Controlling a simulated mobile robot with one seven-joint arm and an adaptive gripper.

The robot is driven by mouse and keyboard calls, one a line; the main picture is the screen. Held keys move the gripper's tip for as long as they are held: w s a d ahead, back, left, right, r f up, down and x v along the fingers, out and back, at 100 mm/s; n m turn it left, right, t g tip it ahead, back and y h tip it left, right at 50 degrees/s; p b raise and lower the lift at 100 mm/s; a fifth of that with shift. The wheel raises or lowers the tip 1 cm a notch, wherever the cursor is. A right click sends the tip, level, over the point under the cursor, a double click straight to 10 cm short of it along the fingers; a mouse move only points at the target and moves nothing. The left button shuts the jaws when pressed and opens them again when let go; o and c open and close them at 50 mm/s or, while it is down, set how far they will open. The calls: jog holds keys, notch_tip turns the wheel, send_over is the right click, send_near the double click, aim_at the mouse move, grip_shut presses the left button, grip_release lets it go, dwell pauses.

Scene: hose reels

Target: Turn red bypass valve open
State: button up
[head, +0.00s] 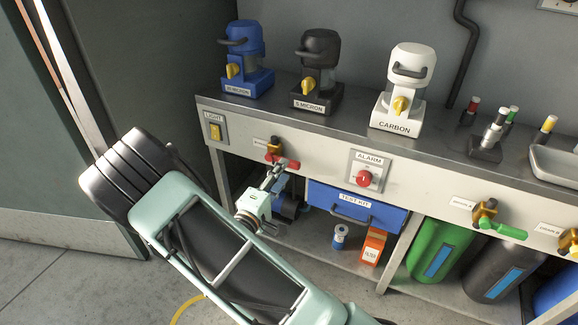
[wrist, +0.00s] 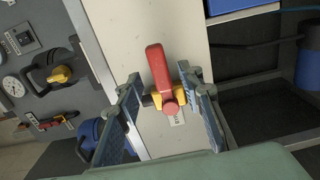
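My gripper (head: 275,173) is just in front of the valve. In the wrist view my gripper (wrist: 162,84) is open, one finger on each side of the valve. Whether either finger touches it I cannot tell.
A light switch (head: 215,131) is left of the valve, a red alarm button (head: 363,178) right of it. A blue test kit case (head: 357,208) sits below. Blue, black and white filter housings (head: 402,105) stand on top. A green-handled valve (head: 500,228) is farther right.

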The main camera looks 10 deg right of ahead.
jog(key=b+x, duration=0.1)
jog(key=x, duration=0.4)
jog(key=shift+w+d, duration=0.1)
jog(key=shift+w, duration=0.05)
grip_shut()
